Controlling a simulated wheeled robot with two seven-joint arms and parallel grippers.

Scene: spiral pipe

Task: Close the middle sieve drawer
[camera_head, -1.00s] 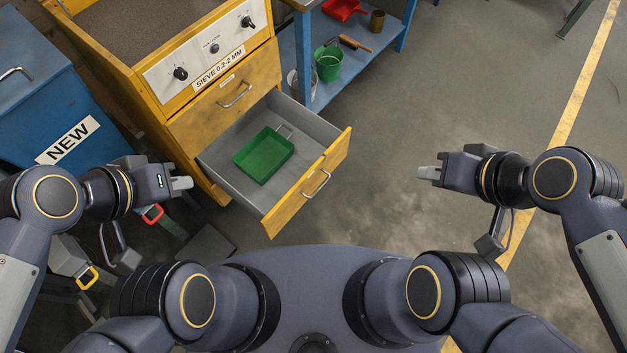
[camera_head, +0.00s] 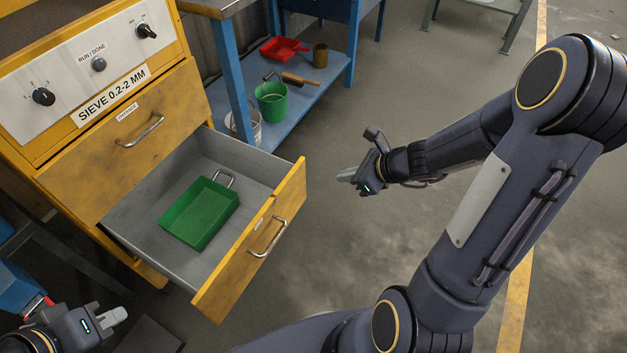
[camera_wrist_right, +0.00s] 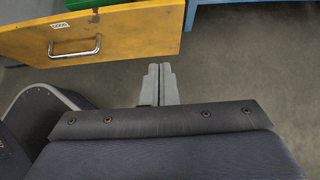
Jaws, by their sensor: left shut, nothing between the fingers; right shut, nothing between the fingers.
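The open sieve drawer (camera_head: 150,222) juts out of the yellow cabinet below a closed drawer labelled OVERSIZE. Its yellow front (camera_head: 232,268) has a metal handle (camera_head: 268,237). A green tray (camera_head: 200,212) with a metal handle lies inside it. My right gripper (camera_head: 345,175) is shut and empty, to the right of the drawer front and apart from it. In the right wrist view its fingers (camera_wrist_right: 158,84) point toward the floor just right of the drawer front (camera_wrist_right: 120,37). My left gripper (camera_head: 118,316) is shut and empty at the lower left, left of the drawer front.
The closed upper drawer (camera_head: 125,140) sits under the control panel with knobs. The floor right of the drawer is clear.

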